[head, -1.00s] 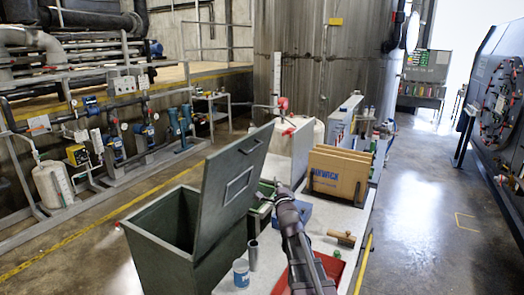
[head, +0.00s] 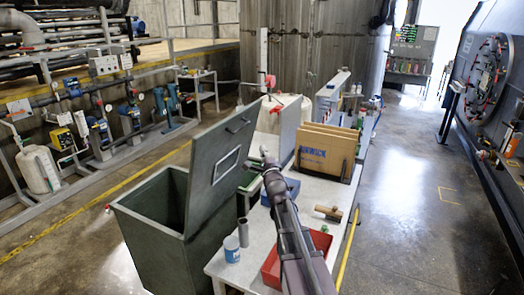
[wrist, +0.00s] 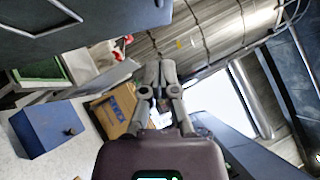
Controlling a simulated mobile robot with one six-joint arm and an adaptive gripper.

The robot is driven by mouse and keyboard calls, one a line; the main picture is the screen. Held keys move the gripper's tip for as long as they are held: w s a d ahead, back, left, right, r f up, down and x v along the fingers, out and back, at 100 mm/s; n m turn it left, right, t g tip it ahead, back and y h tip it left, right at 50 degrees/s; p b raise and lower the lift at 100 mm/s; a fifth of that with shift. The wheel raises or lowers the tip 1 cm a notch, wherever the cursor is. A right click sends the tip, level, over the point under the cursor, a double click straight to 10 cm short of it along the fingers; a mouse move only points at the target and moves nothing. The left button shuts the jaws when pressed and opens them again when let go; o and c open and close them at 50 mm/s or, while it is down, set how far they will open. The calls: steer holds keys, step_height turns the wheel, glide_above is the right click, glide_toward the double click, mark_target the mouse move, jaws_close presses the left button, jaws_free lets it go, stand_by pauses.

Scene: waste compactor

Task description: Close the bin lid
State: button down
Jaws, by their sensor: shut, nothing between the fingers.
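The dark green bin (head: 150,215) stands at the left of the white table in the head view, its mouth open. Its lid (head: 217,180) is raised and tilted up along the bin's right side, with a handle near its top edge. The lid also fills the upper left corner of the wrist view (wrist: 90,15). My gripper (head: 266,153) is shut and empty, above the table just right of the lid and apart from it. Its closed fingers show in the wrist view (wrist: 158,65).
The floor right of the table is clear.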

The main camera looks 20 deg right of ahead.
steer(key=w+a+r+p, duration=0.2)
steer(key=w+r+p, duration=0.2)
steer(key=w, duration=0.6)
steer(key=shift+a+r, duration=0.1)
steer(key=shift+w+r, duration=0.1)
